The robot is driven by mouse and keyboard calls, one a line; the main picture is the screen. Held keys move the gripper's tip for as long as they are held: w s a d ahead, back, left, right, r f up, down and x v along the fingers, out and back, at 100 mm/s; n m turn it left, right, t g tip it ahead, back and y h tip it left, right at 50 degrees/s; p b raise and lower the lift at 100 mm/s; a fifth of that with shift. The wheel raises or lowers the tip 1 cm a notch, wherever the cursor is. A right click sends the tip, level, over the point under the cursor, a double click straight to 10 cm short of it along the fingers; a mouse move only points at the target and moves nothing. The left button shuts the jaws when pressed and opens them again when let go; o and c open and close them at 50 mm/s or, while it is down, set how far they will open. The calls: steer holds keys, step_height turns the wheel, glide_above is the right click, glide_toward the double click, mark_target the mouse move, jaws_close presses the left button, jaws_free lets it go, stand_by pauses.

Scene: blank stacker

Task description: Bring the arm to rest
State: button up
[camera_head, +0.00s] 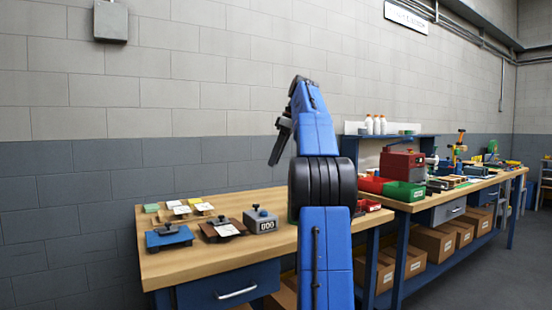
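My blue arm rises in the middle of the head camera view, in front of the workbench, with its upper part bent up against the wall. My gripper (276,157) hangs at the left of the arm's top, dark and pointing down. It is in the air, well above the bench top and apart from everything on it. It is seen edge-on and small, so I cannot tell whether its fingers are open or shut. No object shows below its tip.
The wooden bench (166,265) holds a blue fixture (169,237), a brown fixture (222,230), a grey block (260,221) and several coloured plates (181,209). A second bench to the right carries red bins (371,185), a green bin (404,191) and a red machine (402,164).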

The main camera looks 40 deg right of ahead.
stand_by(0.4)
steer(key=s+a+f+m+h, duration=0.15)
steer(key=s+a+f, duration=0.3)
steer(key=a, duration=0.85)
steer(key=s+a+f+m, duration=0.2)
steer(key=s+a+f, duration=0.3)
steer(key=a, duration=0.9)
steer(key=s+a+f+m, duration=0.1)
steer(key=s+a+f, duration=0.3)
steer(key=s+f, duration=0.3)
steer(key=s+a+f+m, duration=0.1)
steer(key=s+a+f, duration=0.4)
steer(key=f, duration=0.7)
steer(key=s+a+f+m+t, duration=0.1)
steer(key=s+a+f, duration=0.3)
steer(key=s+f, duration=0.5)
steer(key=shift+a+f+h, duration=0.3)
steer(key=shift+f+h, duration=0.15)
